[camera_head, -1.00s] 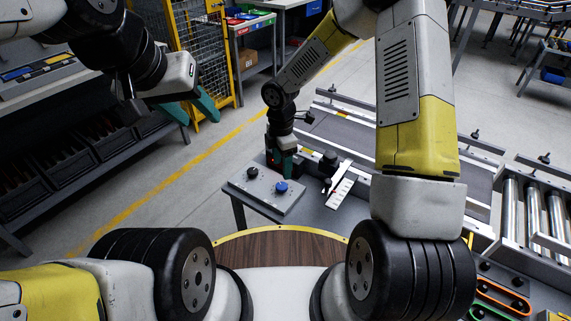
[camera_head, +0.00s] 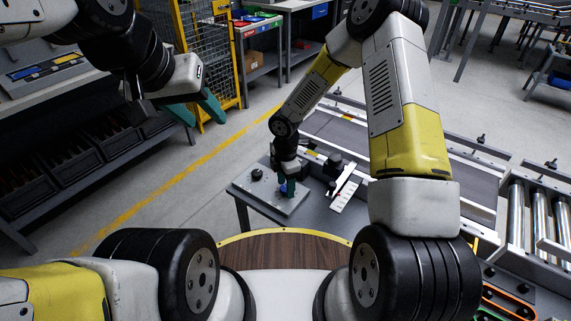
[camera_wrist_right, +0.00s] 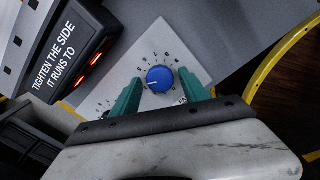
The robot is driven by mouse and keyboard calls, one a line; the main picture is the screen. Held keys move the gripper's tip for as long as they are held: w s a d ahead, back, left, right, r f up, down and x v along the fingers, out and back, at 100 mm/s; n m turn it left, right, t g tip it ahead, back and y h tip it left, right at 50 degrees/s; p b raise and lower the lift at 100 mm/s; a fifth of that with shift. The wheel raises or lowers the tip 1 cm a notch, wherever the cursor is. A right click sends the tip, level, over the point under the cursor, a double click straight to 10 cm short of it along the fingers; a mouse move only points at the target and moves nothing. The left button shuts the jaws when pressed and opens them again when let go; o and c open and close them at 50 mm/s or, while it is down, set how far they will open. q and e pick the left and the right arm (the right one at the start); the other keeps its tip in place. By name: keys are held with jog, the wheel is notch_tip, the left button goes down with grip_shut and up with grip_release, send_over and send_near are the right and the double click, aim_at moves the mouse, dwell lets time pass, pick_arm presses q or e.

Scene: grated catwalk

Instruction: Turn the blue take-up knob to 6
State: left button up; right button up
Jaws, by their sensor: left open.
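The blue knob (camera_wrist_right: 160,79) sits on a pale panel (camera_wrist_right: 188,55) with small numbers around it. Its white pointer mark points to the lower left of the right wrist view; the number there is too small to read. In the head view the blue knob (camera_head: 283,189) is partly hidden by my right gripper (camera_head: 289,186). In the right wrist view the green fingers of my right gripper (camera_wrist_right: 160,75) are apart, one on each side of the knob, with gaps showing. My left gripper (camera_head: 201,113) is open and empty, well away at the upper left.
A black knob (camera_head: 257,174) is on the same panel, left of the blue one. A white scale plate (camera_head: 345,195) lies right of the panel, by the conveyor (camera_head: 350,140). A dark box with "TIGHTEN THE SIDE IT RUNS TO" (camera_wrist_right: 68,40) stands close to my right gripper.

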grip_shut()
jog(key=shift+m, duration=0.3)
jog(key=m, duration=1.1)
dwell(0.5)
jog(key=shift+o, duration=1.2)
grip_release()
